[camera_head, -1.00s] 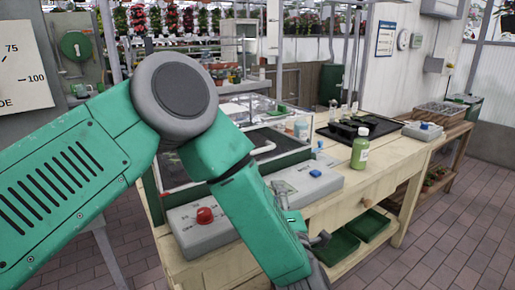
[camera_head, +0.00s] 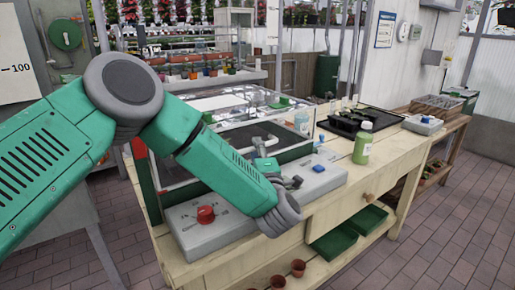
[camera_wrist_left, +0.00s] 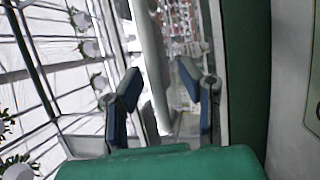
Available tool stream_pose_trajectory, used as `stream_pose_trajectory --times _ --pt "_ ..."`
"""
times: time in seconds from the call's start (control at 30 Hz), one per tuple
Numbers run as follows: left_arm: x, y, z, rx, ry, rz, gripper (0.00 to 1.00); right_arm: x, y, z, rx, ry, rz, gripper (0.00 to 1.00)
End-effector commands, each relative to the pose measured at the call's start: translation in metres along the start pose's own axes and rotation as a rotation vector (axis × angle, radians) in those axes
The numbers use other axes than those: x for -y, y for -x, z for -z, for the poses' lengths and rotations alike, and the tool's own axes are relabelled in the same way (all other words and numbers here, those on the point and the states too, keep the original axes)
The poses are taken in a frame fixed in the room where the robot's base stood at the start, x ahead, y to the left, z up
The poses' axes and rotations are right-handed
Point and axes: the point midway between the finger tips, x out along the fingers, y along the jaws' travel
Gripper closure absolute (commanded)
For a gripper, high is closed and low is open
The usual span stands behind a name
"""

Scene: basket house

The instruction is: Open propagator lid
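The propagator stands on the wooden table, a box with a green and red frame and a clear lid (camera_head: 232,134). The lid looks closed. A light grey handle (camera_head: 264,146) shows at its front side. My forearm hides part of the propagator's front. My right gripper is out of view.
A grey control box with a red knob (camera_head: 206,214) and a blue switch (camera_head: 319,168) sits along the table front, close under my gripper. A green bottle (camera_head: 363,143) stands to the right. A black seedling tray (camera_head: 375,122) is behind it. Green trays (camera_head: 337,243) lie below.

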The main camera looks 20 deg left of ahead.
Motion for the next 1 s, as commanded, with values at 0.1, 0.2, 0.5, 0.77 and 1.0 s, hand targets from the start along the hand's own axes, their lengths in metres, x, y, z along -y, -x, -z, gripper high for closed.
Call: stream_pose_trajectory --times 0.1,0.2,0.5,0.77,1.0 --pt "-0.002 -0.01 -0.004 0.001 -0.003 -0.003 0.67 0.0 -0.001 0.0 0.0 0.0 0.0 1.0" --pt "-0.003 -0.013 -0.007 0.003 -0.005 -0.004 0.67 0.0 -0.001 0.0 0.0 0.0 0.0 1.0" --pt "-0.002 -0.016 -0.005 0.003 -0.003 -0.002 0.71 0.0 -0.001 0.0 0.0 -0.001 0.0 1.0" --pt "0.0 -0.018 0.0 -0.002 -0.001 0.001 1.0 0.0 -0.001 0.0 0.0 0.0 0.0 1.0" --pt "0.001 -0.016 -0.002 -0.003 -0.006 0.001 1.0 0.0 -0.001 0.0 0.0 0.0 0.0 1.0"
